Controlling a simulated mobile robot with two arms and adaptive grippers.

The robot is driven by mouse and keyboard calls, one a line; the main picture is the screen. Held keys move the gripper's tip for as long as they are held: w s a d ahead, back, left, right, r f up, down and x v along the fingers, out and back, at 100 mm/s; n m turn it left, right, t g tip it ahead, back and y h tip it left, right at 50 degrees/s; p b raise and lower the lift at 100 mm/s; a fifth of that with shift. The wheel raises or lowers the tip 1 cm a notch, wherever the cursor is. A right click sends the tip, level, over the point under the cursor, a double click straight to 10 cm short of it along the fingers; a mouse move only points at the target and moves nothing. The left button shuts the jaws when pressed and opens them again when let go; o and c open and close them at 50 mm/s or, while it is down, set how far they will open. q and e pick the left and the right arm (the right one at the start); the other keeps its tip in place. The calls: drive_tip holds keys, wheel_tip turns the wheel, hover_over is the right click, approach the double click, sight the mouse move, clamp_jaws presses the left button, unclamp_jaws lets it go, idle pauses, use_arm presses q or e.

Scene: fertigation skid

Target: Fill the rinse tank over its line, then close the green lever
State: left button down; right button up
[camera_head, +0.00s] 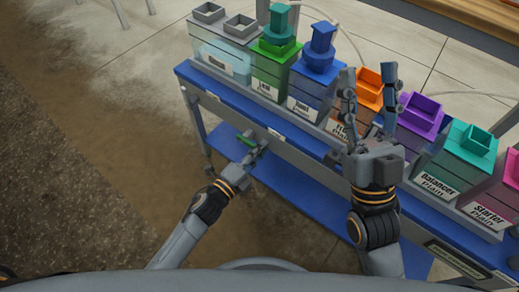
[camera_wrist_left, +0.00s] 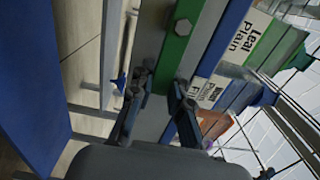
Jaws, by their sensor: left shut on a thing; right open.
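The green lever (camera_head: 246,141) sits on the front of the blue rack below the left tanks. It also shows large in the left wrist view (camera_wrist_left: 178,50), with a hex bolt head on it. My left gripper (camera_head: 254,149) is at the lever, its fingers (camera_wrist_left: 160,95) closed on it from either side. The leftmost tank (camera_head: 228,67) is pale and see-through, with two grey square openings on top. A light blue band shows in it; I cannot read its label or make out a fill line. My right gripper (camera_head: 369,78) is open and empty, raised in front of the orange tank (camera_head: 367,92).
A row of coloured tanks stands on the rack: green (camera_head: 272,68), blue (camera_head: 312,72), purple (camera_head: 420,115), teal (camera_head: 462,157) and pink (camera_head: 497,203). A lower blue shelf (camera_head: 285,195) lies beneath. The floor left of the rack is clear.

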use_arm(q)
drive_tip(key=c, duration=1.2)
unclamp_jaws()
drive_tip(key=v, duration=1.2)
